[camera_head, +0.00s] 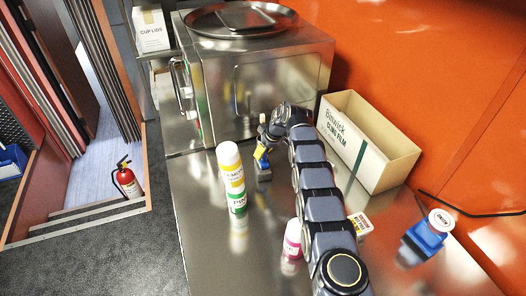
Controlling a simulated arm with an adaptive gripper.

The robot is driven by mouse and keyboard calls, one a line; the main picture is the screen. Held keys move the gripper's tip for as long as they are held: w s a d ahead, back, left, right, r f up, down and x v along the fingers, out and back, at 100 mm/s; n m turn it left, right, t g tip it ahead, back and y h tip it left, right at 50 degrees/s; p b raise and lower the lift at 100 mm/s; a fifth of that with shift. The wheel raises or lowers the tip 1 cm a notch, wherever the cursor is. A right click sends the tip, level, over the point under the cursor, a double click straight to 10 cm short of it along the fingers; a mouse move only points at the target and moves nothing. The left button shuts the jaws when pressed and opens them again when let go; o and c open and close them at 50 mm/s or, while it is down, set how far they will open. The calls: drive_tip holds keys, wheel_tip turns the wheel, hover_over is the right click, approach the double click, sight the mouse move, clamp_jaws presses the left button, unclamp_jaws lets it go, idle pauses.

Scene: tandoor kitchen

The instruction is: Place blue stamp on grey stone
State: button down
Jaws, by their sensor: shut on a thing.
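My gripper (266,136) is over the steel counter, in front of the steel oven. It is shut on a small blue and yellow object (262,157), which looks like the blue stamp; the fingers hide part of it. Directly below it is a small dark grey-blue block (264,174), which may be the grey stone. I cannot tell whether the two touch. My arm comes up from the bottom of the view and hides part of the counter.
A bottle with white, yellow and green bands (231,178) stands left of the gripper. A pink-and-white bottle (292,240) and small box (361,223) flank my arm. A blue item with a white round top (425,234) is right. An open carton (372,148) stands behind.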

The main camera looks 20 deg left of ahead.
drive_tip(key=shift+f, duration=0.15)
drive_tip(key=c, duration=1)
unclamp_jaws()
drive_tip(key=shift+v, duration=6.1)
